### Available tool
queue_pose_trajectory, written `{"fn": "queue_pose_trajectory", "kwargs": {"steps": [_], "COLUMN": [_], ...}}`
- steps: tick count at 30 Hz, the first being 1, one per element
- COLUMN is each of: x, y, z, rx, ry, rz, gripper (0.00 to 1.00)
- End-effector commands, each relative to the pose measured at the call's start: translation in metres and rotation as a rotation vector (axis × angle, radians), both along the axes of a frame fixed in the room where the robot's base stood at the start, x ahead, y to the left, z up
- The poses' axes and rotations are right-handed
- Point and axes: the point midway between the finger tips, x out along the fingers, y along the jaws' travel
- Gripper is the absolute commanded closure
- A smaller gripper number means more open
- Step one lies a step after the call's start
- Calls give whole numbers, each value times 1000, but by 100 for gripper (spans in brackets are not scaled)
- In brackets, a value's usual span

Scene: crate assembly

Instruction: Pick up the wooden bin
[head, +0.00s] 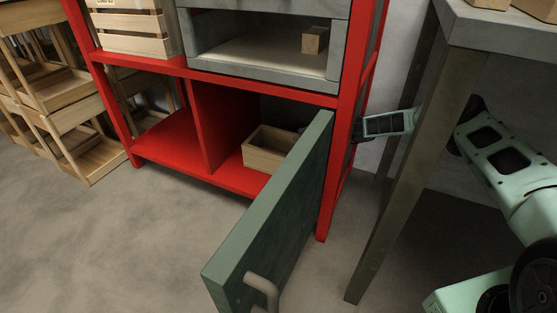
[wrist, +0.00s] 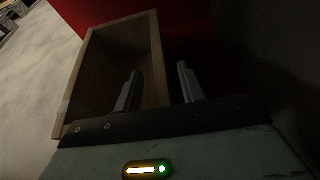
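The wooden bin (head: 262,160) is a small open-topped box on the red lower shelf, partly hidden by the open green door. In the wrist view the bin (wrist: 156,45) lies ahead and to the left, and it looks empty. My gripper (wrist: 160,82) is open, with its two fingers apart. The left finger shows over the bin's inside and the right finger outside it, with the bin's right wall between them. I cannot tell whether they touch the wall. In the head view the red post and door hide most of my gripper.
The green door (head: 275,215) stands open, jutting toward the camera. A red divider (head: 222,125) stands left of the bin. Wooden racks (head: 65,120) are at far left. The floor at front left is clear.

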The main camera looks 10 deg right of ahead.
Motion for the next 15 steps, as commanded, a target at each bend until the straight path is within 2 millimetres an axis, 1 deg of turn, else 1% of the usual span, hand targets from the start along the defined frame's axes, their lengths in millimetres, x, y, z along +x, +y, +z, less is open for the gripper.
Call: {"fn": "queue_pose_trajectory", "kwargs": {"steps": [1, 5, 11, 12, 14, 15], "x": [3, 7, 7, 7, 7, 7], "y": [5, 10, 10, 10, 10, 10], "z": [-6, -6, -5, -5, -5, -5], "rx": [-1, 0, 0, 0, 0, 0], "ry": [-2, 0, 0, 0, 0, 0], "rz": [2, 1, 1, 1, 1, 1], "gripper": [60, 60, 60, 63, 79, 91]}}
